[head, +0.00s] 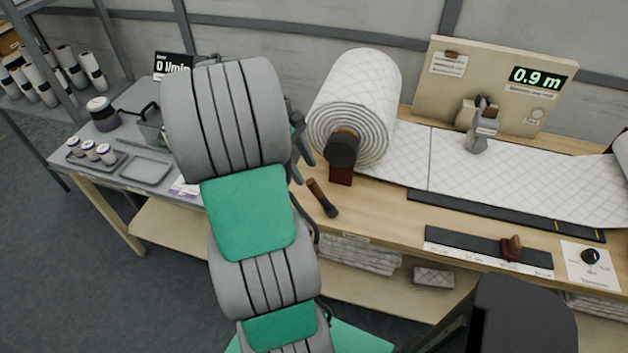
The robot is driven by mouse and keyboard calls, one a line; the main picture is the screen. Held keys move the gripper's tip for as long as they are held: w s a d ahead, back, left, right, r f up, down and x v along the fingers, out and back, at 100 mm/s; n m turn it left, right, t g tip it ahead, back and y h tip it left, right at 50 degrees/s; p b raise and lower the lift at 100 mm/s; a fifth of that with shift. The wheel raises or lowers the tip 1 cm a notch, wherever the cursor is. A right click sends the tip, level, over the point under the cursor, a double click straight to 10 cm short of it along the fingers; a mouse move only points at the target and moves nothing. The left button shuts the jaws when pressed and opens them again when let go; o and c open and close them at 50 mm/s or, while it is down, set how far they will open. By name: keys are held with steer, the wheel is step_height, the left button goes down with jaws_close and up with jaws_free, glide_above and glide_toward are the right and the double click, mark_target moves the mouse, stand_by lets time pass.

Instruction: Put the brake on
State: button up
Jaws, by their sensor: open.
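A big roll of white quilted wadding (362,90) lies on its side on the wooden bench, with a dark round hub (341,150) at its near end and a reddish-brown support under the hub. A short brown lever with a dark knob end (322,198) sits just below and left of the hub, slanting down to the right. It looks like the brake handle, but no label shows. My gripper (304,148) is mostly hidden behind my grey and green arm. Its dark fingers show left of the hub, above the lever, apart and seemingly empty.
The wadding sheet (505,180) runs right across the bench (385,200). A board (495,85) reading 0.9 m stands behind. A dark rail with a brown slider (511,247) and a knob panel (590,268) lie at the front right. A grey side table (110,150) holds jars and trays.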

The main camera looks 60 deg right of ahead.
mark_target(310, 182)
steer(key=b+x, duration=0.1)
steer(key=x, duration=0.6)
steer(key=shift+s+f, duration=0.15)
steer(key=shift+f, duration=0.15)
steer(key=shift+a, duration=0.1)
steer(key=shift+c, duration=0.3)
jaws_close()
stand_by(0.5)
